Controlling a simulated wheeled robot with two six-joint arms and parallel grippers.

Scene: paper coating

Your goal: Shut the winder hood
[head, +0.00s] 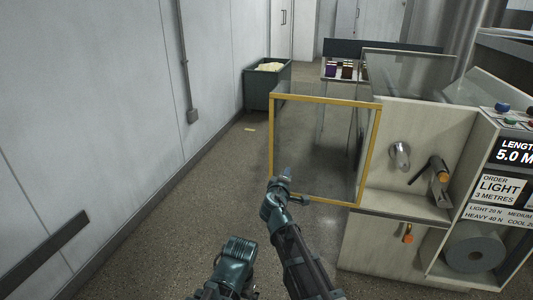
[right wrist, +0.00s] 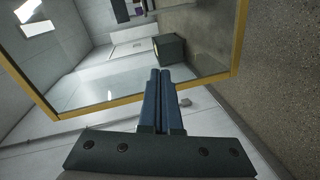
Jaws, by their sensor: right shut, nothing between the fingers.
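The winder hood is a clear panel with a yellow frame (head: 325,100). It stands upright and swung out from the left side of the pale winder cabinet (head: 430,130), whose front is uncovered. My right gripper (head: 287,172) is shut and empty. In the head view it overlaps the lower left part of the panel. In the right wrist view the shut fingers (right wrist: 160,75) point toward the panel, and its yellow frame (right wrist: 205,78) crosses behind them. I cannot tell whether they touch it.
Inside the cabinet are a metal spindle (head: 400,155) and an orange-banded handle (head: 440,175); a grey roll (head: 474,252) sits lower right. A dark green bin (head: 267,88) stands behind by the wall.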

